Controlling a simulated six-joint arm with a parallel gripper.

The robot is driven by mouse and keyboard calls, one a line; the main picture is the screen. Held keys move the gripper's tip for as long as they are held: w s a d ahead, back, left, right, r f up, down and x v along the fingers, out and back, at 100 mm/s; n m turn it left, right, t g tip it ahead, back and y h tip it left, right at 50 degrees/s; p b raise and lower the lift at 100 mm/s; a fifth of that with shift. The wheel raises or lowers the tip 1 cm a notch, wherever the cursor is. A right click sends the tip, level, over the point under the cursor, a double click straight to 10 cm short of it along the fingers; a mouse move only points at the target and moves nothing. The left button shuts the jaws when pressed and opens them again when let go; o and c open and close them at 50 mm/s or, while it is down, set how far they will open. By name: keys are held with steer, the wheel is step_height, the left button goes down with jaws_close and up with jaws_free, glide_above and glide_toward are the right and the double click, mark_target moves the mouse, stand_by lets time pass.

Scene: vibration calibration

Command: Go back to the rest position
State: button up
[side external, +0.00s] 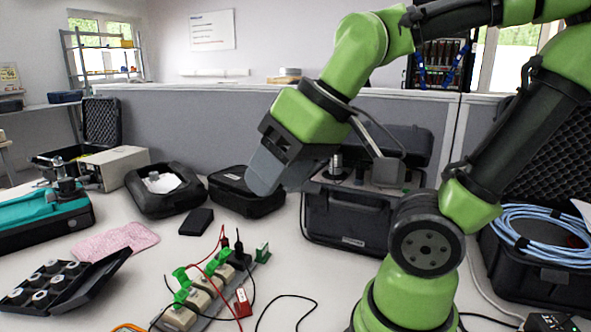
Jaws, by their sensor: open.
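My gripper (268,178) hangs in the air over the middle of the table, at the end of my green and black arm. It points down and to the left, with grey fingers in front of a black case. No object shows between the fingers, which are seen partly from the side. The gap between them is hard to make out from this angle. No marked rest position is visible.
A black pouch (196,221), a pink cloth (115,241) and a tray of round weights (50,285) lie left. An open black case (345,222) stands behind my arm; blue cable (540,235) lies right.

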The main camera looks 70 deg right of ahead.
steer(key=shift+s+a+r+m+t, duration=0.25)
steer(key=shift+s+m, duration=0.15)
steer(key=shift+s, duration=0.2)
steer(key=shift+s+a+r+m+t, duration=0.15)
steer(key=shift+s+m+t, duration=0.1)
steer(key=shift+s+m, duration=0.25)
steer(key=shift+s, duration=0.1)
